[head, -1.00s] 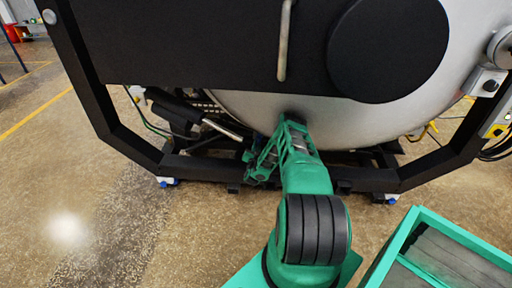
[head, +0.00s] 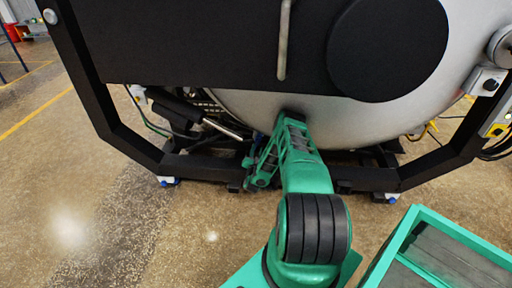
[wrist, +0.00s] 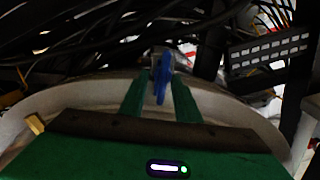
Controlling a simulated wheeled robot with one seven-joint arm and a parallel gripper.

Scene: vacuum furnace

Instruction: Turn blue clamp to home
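The blue clamp (wrist: 162,80) shows upright in the middle of the wrist view, below dark cables. My gripper (wrist: 161,88) has its two green fingers either side of the clamp. The fingers are apart, with narrow gaps showing beside the clamp, so it looks open around it and not closed on it. In the head view, my green arm reaches under the rounded silver furnace vessel (head: 350,125). There the wrist end is low and partly hidden by the arm, and the clamp cannot be made out clearly.
Dark cables (wrist: 90,45) hang above the fingers in the wrist view. A slotted dark block (wrist: 268,50) is at upper right. A pale curved rim (wrist: 75,97) spans behind the gripper. In the head view, the black frame (head: 130,145) surrounds the arm's reach; floor is clear at left.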

